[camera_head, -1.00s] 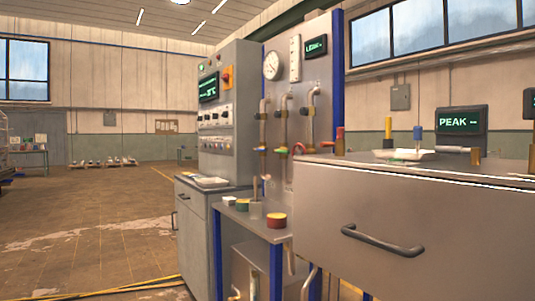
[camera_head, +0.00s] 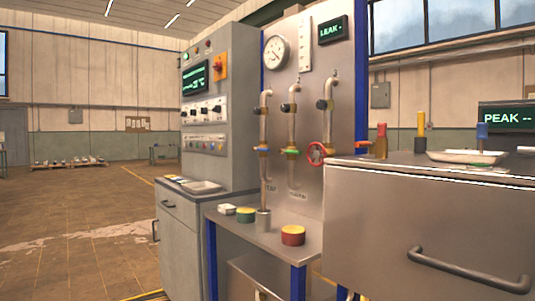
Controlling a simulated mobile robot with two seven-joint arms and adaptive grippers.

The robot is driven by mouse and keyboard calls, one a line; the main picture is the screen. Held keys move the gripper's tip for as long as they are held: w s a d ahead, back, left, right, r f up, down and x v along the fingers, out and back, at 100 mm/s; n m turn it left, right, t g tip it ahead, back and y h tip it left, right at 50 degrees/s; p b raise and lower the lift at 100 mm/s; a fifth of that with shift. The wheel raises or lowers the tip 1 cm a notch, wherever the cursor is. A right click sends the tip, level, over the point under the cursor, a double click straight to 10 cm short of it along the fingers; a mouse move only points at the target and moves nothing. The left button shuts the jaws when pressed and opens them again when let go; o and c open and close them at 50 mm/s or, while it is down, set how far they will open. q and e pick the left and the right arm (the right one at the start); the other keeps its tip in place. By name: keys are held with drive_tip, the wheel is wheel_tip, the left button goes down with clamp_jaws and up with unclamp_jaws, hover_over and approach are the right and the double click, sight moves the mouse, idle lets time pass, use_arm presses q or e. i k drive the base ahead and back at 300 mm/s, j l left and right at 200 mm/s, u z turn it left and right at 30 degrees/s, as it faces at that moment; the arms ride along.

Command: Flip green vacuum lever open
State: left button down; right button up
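A small green lever (camera_head: 291,152) sits on the middle one of the vertical pipes on the steel panel (camera_head: 308,105). It looks roughly level, but it is too small to tell its exact angle. A valve with blue and yellow parts (camera_head: 262,149) is on the pipe to its left. A red handwheel (camera_head: 316,154) is on the pipe to its right, close to the drawer cabinet's edge. Neither of my grippers is in view.
A steel table (camera_head: 268,241) below the panel holds a green-topped can, a red-topped can and a metal cylinder. A drawer cabinet (camera_head: 400,215) blocks the right front. A control cabinet (camera_head: 222,110) stands left.

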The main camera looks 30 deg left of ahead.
sight(294, 152)
drive_tip(key=i+j+u, duration=0.1)
drive_tip(key=j, duration=0.3)
drive_tip(key=i+j+u, duration=0.1)
drive_tip(key=j, duration=0.3)
drive_tip(key=i+j+u, duration=0.1)
drive_tip(key=j, duration=0.3)
drive_tip(key=i+j+u, duration=0.1)
drive_tip(key=j, duration=0.3)
